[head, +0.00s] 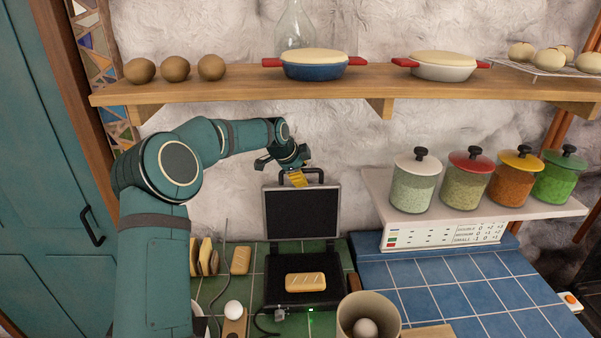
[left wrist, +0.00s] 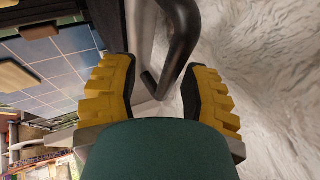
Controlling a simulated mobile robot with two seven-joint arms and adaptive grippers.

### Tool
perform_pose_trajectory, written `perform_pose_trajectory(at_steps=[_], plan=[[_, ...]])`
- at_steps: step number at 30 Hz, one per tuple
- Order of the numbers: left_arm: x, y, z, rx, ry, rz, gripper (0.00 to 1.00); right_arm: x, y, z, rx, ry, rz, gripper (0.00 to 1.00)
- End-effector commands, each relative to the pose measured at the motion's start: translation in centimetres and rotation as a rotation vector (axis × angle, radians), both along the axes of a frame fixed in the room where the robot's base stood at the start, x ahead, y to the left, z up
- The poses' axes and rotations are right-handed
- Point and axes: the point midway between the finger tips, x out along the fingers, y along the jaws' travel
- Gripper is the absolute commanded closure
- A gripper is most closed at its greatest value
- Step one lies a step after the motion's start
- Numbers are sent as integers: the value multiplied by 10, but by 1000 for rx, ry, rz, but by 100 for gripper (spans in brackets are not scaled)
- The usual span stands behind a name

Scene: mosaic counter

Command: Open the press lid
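The press (head: 305,296) stands on the green tiled counter with its lid (head: 302,212) raised about upright, dark inner plate facing me. A scored bread roll (head: 305,282) lies on the lower plate. The lid's dark handle (head: 316,172) is at the top edge of the lid. My left gripper (head: 298,180) is at this handle, its yellow fingers pointing down. In the left wrist view the fingers (left wrist: 158,85) are apart, with the bent handle bar (left wrist: 182,40) in front of and partly between them; I see no clear contact. My right gripper is not in view.
Lidded jars (head: 414,185) stand on a shelf to the right. Blue tiles (head: 450,285) at right are mostly clear.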

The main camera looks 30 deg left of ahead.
Motion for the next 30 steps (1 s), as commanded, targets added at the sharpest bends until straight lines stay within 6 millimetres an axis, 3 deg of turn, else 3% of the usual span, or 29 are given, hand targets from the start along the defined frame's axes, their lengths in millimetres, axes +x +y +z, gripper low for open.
perform_pose_trajectory(at_steps=[7, 13, 24, 30], plan=[[-7, 2, 10, 1, 0, 1, 54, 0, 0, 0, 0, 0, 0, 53], [-27, 7, 43, 2, -3, 2, 54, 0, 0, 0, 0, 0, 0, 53], [-102, 22, 42, 2, 1, 5, 54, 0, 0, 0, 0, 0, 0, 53], [-132, 28, 42, 1, 0, 2, 54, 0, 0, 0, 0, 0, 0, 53]])
